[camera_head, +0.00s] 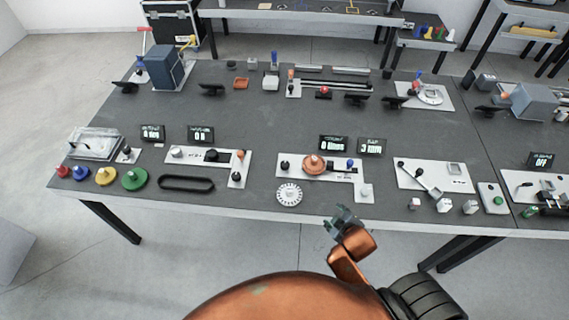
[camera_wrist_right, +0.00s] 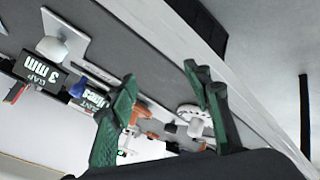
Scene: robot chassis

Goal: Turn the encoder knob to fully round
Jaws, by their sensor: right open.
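A white notched round dial (camera_head: 289,194), which may be the encoder knob, lies near the table's front edge. It also seems to show between the fingers in the right wrist view (camera_wrist_right: 189,110). A white L-shaped plate (camera_head: 337,173) behind it carries an orange round knob (camera_head: 313,163), a blue knob and a white knob (camera_head: 365,190). I cannot tell for sure which is the encoder knob. My right gripper (camera_head: 343,221) is in front of the table edge, right of the dial and touching nothing visible. In the wrist view its green fingers (camera_wrist_right: 162,80) are apart and empty. My left gripper is out of view.
Small displays (camera_head: 333,142) stand behind the plates. To the right is a plate with a black lever (camera_head: 425,178) and several small white blocks (camera_head: 444,205). A black oval ring (camera_head: 186,183) and colored discs (camera_head: 134,179) lie left. The middle of the dark table (camera_head: 230,118) is mostly clear.

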